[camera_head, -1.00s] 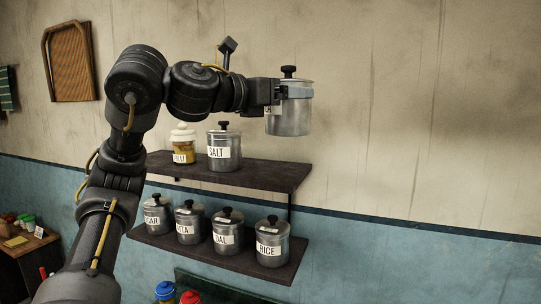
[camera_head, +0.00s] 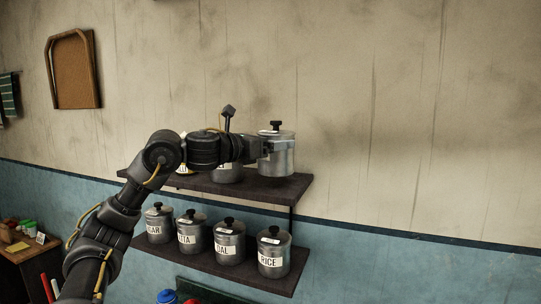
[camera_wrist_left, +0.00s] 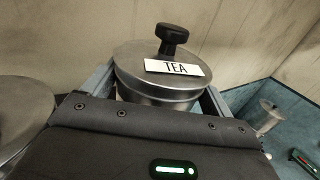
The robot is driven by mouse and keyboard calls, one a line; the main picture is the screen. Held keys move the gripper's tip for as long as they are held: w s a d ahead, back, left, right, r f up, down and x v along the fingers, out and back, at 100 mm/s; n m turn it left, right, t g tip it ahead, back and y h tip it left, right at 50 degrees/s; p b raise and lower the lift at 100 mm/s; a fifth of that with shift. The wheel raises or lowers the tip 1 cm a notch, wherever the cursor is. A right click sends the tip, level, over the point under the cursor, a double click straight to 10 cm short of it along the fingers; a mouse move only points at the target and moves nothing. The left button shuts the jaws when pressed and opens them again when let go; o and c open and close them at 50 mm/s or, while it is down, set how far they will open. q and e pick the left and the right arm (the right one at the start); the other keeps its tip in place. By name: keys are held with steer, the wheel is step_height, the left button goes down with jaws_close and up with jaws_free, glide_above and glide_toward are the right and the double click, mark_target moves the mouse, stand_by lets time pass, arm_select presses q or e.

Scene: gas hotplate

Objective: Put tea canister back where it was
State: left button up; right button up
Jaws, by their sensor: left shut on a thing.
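The tea canister (camera_head: 278,155) is a grey metal pot with a black knob, at the right end of the upper shelf (camera_head: 280,188). Its TEA label shows in the left wrist view (camera_wrist_left: 174,68). My left gripper (camera_head: 275,147) is shut around the canister's body and holds it upright. The canister's base is at or just above the shelf board; I cannot tell if it touches. My right gripper is not in view.
The salt canister (camera_head: 228,174) stands just left of the tea canister, partly behind my gripper. Several labelled canisters, with the rice canister (camera_head: 273,252) rightmost, stand on the lower shelf (camera_head: 215,262). The wall right of the shelves is clear.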

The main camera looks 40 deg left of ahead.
mark_target(270, 155)
arm_select(q)
steer(key=shift+w+a+f, duration=0.1)
steer(key=shift+a+f, duration=0.1)
steer(key=shift+f, duration=0.1)
steer(key=shift+f+p, duration=0.3)
steer(key=shift+f, duration=1.05)
steer(key=shift+d+f, duration=0.1)
steer(key=shift+f, duration=0.05)
steer(key=o, duration=0.7)
steer(key=shift+f, duration=0.15)
steer(key=o, duration=0.3)
